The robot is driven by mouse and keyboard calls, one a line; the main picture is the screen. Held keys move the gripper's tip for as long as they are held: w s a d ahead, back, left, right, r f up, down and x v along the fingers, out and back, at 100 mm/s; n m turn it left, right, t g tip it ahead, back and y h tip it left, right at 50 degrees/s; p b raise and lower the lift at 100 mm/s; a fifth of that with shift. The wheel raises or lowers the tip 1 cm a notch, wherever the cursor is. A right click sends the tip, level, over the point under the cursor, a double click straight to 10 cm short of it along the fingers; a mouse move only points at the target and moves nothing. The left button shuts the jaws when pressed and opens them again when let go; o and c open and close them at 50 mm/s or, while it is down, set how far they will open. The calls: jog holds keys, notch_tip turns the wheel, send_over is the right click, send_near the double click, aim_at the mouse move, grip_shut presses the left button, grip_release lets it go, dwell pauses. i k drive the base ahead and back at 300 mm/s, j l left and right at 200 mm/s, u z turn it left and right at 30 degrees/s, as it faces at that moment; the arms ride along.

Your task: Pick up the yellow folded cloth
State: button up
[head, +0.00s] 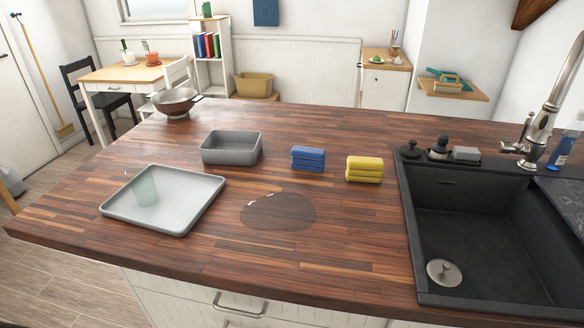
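The yellow folded cloth (364,169) lies on the wooden countertop, just left of the dark sink. It is a small stack of folded layers and nothing covers it. A blue folded cloth (308,158) of similar shape lies to its left, with a gap of bare wood between them. My gripper is not in view.
A wet-looking patch (278,212) lies front-left of the yellow cloth. The sink (480,240) and faucet (545,110) are right.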

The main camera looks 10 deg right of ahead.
aim_at(367, 170)
jog(key=k+l, duration=0.15)
jog(key=l, duration=0.15)
jog(key=k+l, duration=0.15)
jog(key=l, duration=0.2)
jog(key=k+l, duration=0.15)
jog(key=l, duration=0.15)
jog(key=i+l, duration=0.25)
jog(key=i, duration=0.2)
jog(key=i+l, duration=0.2)
jog(key=i, duration=0.2)
jog(key=l+z, duration=0.05)
